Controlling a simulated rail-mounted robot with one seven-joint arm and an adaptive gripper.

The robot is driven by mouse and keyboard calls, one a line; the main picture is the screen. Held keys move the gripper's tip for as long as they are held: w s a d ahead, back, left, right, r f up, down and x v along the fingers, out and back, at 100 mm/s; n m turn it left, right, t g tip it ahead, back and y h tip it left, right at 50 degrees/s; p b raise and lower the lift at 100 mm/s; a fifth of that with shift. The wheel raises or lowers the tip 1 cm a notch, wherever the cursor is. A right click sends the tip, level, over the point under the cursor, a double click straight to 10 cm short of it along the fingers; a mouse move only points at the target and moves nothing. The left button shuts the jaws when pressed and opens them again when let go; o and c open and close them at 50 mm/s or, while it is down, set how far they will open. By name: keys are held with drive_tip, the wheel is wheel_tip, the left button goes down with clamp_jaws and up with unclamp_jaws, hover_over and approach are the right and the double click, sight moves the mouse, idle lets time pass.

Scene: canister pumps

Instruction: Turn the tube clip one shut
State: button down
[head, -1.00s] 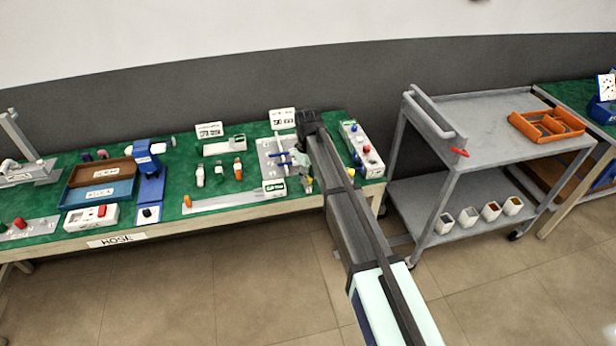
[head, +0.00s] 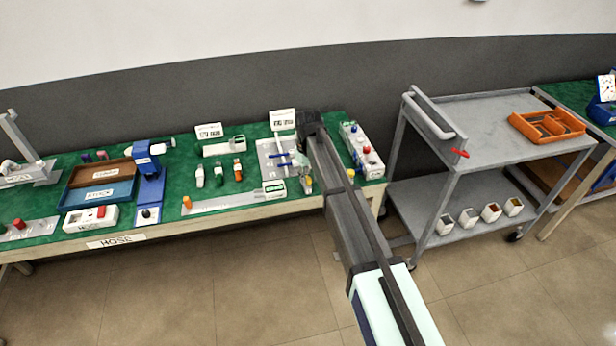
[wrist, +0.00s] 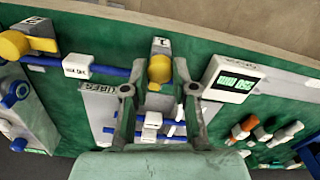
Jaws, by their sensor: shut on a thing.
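In the wrist view, a yellow knob (wrist: 160,68) sits below a white tag with a dark mark and appears to be tube clip one. The two grey fingers of my gripper (wrist: 159,92) stand on either side of it, shut on it. The exact contact is hard to see. In the head view, my gripper (head: 303,172) is over the right part of the green table, partly hidden by my arm. A second yellow knob (wrist: 14,45) sits at the upper left of the wrist view, by a blue tube (wrist: 112,72).
A white display box (wrist: 232,80) stands close right of my gripper. Orange and white small parts (wrist: 245,128) lie farther right. In the head view, a box with red and blue buttons (head: 362,150) stands right of my arm, and a grey cart (head: 480,125) beyond it.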

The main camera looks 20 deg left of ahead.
sight(308, 179)
drive_tip(key=c, duration=0.9)
unclamp_jaws()
wheel_tip(308, 179, up, 12)
